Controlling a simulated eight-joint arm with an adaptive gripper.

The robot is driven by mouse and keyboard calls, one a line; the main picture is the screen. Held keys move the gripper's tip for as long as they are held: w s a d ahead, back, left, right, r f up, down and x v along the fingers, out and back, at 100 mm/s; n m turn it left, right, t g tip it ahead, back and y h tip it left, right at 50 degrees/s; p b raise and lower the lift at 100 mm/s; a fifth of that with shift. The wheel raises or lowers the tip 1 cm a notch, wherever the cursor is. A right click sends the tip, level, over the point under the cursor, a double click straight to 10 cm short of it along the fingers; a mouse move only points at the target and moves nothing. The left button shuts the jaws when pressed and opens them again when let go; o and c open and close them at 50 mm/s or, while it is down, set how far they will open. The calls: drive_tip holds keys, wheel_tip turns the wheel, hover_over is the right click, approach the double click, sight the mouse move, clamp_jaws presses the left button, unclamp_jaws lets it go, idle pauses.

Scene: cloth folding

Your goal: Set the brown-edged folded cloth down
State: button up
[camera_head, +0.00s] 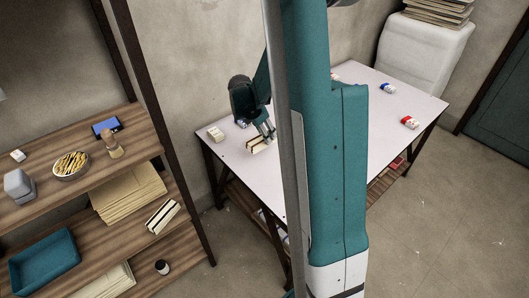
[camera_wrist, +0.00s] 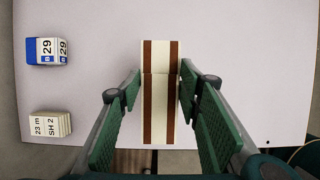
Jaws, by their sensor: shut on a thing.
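The brown-edged folded cloth (camera_wrist: 161,100) is cream with a brown stripe along each side. In the wrist view it lies lengthwise between the two green fingers of my gripper (camera_wrist: 160,82), which is shut on it by its sides. In the head view the cloth (camera_head: 258,146) shows just below the fingertips of my gripper (camera_head: 265,133), over the left part of the white table (camera_head: 262,178). I cannot tell whether its underside touches the tabletop. My arm column hides the middle of the table in the head view.
In the wrist view a blue-and-white item marked 29 (camera_wrist: 47,50) and a cream stack marked SH 2 (camera_wrist: 50,125) lie left of the cloth. Blue (camera_head: 388,88) and red (camera_head: 410,122) marked items lie on the table's right part. A wooden shelf (camera_head: 140,130) stands at left.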

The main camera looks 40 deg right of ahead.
sight(260, 138)
drive_tip(key=shift+f+b, duration=0.5)
drive_tip(key=shift+f, duration=1.95)
drive_tip(key=shift+f+b, duration=0.5)
drive_tip(key=shift+f, duration=1.4)
drive_tip(key=shift+f, duration=0.15)
drive_tip(key=o, duration=1)
drive_tip(key=shift+r, duration=0.25)
drive_tip(key=p+v, duration=0.2)
drive_tip(key=v, duration=0.9)
drive_tip(key=shift+a+r+p, duration=0.25)
drive_tip(key=shift+r+p, duration=0.05)
drive_tip(key=shift+r, duration=0.05)
